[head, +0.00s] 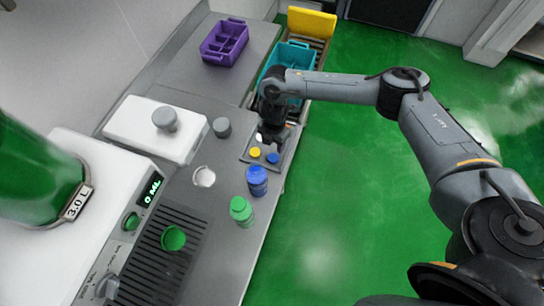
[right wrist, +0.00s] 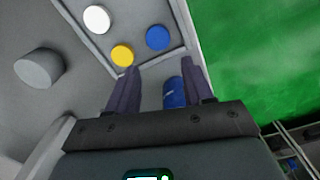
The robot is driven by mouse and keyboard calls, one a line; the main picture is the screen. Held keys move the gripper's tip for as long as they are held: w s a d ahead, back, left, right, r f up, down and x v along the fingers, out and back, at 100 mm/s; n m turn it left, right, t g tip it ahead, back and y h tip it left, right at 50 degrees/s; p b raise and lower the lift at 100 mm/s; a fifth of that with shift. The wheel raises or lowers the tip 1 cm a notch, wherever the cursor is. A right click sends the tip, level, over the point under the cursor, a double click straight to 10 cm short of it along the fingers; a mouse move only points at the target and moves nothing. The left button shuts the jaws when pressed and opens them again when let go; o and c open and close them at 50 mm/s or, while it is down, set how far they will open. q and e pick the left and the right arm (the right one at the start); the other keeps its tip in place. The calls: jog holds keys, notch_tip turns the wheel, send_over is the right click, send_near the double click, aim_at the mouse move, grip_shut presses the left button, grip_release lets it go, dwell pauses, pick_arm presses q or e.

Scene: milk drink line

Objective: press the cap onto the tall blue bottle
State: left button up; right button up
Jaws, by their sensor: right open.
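The blue bottle (head: 257,182) stands upright on the grey counter, near its right edge. I cannot tell whether its top is capped. A blue cap (head: 272,158) lies on a small grey tray (head: 244,156) just behind the bottle; the cap also shows in the right wrist view (right wrist: 158,37). My right gripper (head: 270,141) is over the tray, open and holding nothing. In the right wrist view, part of the blue bottle (right wrist: 174,92) shows between the open fingers (right wrist: 160,68), beyond the tray edge. My left gripper is out of view.
A yellow cap (head: 255,152) and a white cap (right wrist: 96,19) share the tray. A green bottle (head: 241,211) stands in front of the blue one. A grey cylinder (head: 222,127) is left of the tray. Purple (head: 224,43) and teal (head: 275,55) crates are behind. Green floor lies right.

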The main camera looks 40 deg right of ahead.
send_over(273, 158)
jog(key=shift+f, duration=2.8)
jog(key=shift+f, duration=0.1)
jog(key=shift+f, duration=2.5)
jog(key=c, duration=0.7)
jog(key=shift+o, duration=0.2)
